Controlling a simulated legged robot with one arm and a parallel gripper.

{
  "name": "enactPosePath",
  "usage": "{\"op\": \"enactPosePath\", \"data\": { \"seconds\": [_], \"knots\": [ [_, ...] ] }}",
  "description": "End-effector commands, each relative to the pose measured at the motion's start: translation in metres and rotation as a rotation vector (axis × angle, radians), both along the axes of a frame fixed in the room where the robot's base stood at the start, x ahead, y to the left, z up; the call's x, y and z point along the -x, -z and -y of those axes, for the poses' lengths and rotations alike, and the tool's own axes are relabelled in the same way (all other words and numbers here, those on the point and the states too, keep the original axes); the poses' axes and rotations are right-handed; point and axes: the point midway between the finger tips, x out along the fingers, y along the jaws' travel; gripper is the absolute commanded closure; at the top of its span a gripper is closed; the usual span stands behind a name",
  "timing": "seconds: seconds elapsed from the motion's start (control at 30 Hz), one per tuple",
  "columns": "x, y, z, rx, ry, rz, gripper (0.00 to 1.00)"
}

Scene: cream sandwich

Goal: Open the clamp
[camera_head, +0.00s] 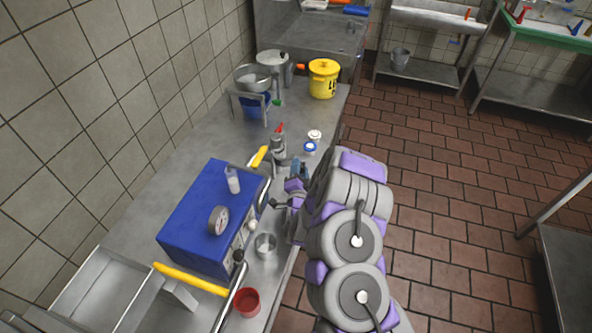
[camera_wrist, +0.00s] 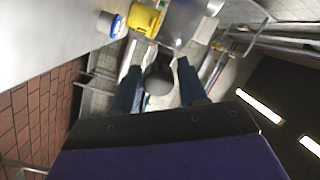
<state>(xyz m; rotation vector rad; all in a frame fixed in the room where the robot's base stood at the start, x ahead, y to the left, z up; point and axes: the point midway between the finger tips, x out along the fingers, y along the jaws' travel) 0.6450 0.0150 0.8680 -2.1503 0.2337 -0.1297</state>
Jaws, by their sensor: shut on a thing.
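A grey metal fitting with a red tip (camera_head: 278,148), which may be the clamp, stands on the counter behind the blue machine (camera_head: 200,215). My gripper (camera_head: 297,170) is at its right side, low over the counter; my arm partly hides this spot. In the wrist view my gripper (camera_wrist: 160,88) has its two dark blue fingers on either side of a dark grey rounded piece (camera_wrist: 160,76). My gripper is shut on this piece. I cannot tell which part of the fitting it is, or whether the clamp is open.
The blue machine carries a dial gauge (camera_head: 218,220) and a small bottle (camera_head: 233,181). A metal cup (camera_head: 265,245) and red cup (camera_head: 246,302) stand in front. Two small lidded jars (camera_head: 310,147), a yellow bucket (camera_head: 323,78) and pots (camera_head: 254,78) stand farther back.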

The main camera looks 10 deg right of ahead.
Motion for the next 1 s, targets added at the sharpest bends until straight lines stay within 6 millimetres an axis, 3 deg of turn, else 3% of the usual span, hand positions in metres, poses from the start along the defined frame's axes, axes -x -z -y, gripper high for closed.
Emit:
{"op": "enactPosePath", "data": {
  "seconds": [0.5,0.53,0.7,1.0],
  "knots": [
    [0.0031,0.0062,0.0026,0.005,0.019,-0.016,1.0],
    [0.0031,0.0061,0.0025,0.005,0.02,-0.016,0.55],
    [0.0026,0.0045,0.0004,0.006,0.019,-0.012,0.41],
    [0.0028,0.0013,-0.0033,0.008,0.014,-0.005,0.41]
  ]
}}
